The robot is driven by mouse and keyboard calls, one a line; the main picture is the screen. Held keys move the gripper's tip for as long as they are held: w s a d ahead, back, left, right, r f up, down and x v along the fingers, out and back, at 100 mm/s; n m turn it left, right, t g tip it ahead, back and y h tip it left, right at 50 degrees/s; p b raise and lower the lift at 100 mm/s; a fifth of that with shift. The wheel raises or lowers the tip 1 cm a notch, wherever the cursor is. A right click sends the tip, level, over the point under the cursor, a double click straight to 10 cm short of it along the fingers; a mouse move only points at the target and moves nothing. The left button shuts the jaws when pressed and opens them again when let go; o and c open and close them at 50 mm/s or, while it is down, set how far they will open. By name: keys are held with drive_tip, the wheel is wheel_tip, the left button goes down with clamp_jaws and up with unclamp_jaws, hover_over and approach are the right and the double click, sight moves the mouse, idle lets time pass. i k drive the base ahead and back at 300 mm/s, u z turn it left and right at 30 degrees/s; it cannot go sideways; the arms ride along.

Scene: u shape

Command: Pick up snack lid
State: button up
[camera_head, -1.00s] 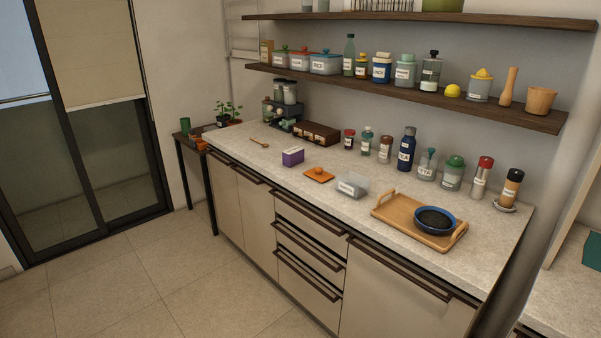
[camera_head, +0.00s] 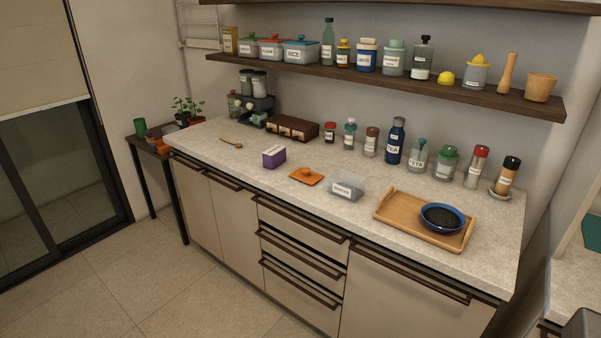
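An orange square lid (camera_head: 306,177) with a round knob on top lies flat on the pale stone counter, near its front edge; I take it to be the snack lid. Just right of it stands an open clear container (camera_head: 347,186) with a white label too small to read. The lid is apart from the container. My gripper is not in view.
A purple-and-white box (camera_head: 274,157) stands left of the lid. A wooden tray (camera_head: 398,222) with a dark blue bowl (camera_head: 443,217) is to the right. Several bottles and jars line the counter's back. Shelves (camera_head: 380,80) hang above. The floor (camera_head: 150,270) in front is clear.

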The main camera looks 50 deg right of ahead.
sight(306, 175)
drive_tip(key=z, duration=0.25)
drive_tip(key=i, duration=0.95)
drive_tip(key=z, duration=0.35)
